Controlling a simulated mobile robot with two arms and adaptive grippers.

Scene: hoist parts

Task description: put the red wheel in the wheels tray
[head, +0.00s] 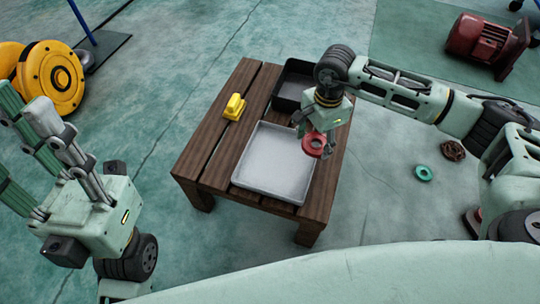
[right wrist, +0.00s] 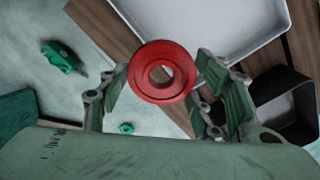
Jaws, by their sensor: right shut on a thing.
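The red wheel (head: 307,146) is held in my right gripper (head: 317,134), above the right side of the light grey tray (head: 262,186) on the wooden table. In the right wrist view the wheel (right wrist: 142,84) sits between the fingertips of the right gripper (right wrist: 160,80), its round face and centre hole showing. The wheel appears raised, apart from the tray. The grey tray looks empty; a black tray (head: 290,92) stands behind it, partly hidden by my right arm. No label shows which is the wheels tray. My left gripper (head: 40,120) is open and empty at the left, away from the table.
A yellow part (head: 234,107) lies on the table (head: 207,153) left of the trays. A green ring (head: 423,173) and a brown part (head: 453,150) lie on the floor at the right. A red motor (head: 486,42) and a yellow drum (head: 52,78) stand farther off.

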